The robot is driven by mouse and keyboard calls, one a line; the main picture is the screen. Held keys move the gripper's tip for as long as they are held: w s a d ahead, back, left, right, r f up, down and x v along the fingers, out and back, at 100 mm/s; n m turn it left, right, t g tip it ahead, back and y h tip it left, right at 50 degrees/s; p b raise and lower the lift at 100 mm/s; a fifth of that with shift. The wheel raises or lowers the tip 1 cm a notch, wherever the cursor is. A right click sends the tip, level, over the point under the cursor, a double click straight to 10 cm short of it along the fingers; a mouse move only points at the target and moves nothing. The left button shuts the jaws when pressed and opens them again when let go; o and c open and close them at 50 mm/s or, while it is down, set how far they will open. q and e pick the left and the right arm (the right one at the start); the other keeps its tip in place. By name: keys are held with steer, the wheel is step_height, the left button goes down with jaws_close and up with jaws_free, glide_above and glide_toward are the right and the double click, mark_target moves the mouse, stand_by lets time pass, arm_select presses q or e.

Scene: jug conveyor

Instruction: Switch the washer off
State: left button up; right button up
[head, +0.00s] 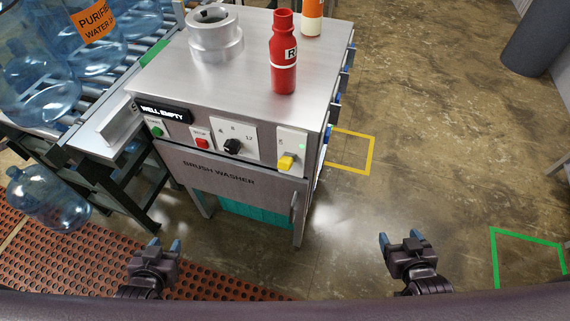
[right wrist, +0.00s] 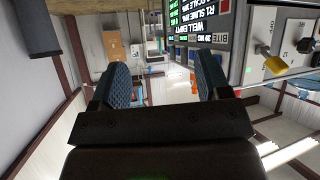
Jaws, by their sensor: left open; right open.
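The brush washer (head: 215,180) is a steel cabinet left of centre in the head view. Its front panel has a green button (head: 157,131), a red button (head: 202,143), a black dial (head: 232,146) and a yellow switch (head: 286,162) at the right end. A small green light (head: 302,147) glows above the switch. The yellow switch also shows in the right wrist view (right wrist: 274,62). My left gripper (head: 165,245) is open and empty, in front of the washer. My right gripper (head: 400,240) is open and empty, right of the washer and apart from it.
A sign (head: 163,111) reads WELL EMPTY. A red bottle (head: 283,60), an orange-and-white bottle (head: 312,15) and a metal ring fitting (head: 215,35) stand on the washer. Water jugs (head: 40,90) sit on the conveyor at left; another jug (head: 48,198) is lower. The floor at right is mostly clear.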

arm_select(q)
steer(key=shift+w+r, duration=0.15)
steer(key=shift+w, duration=0.15)
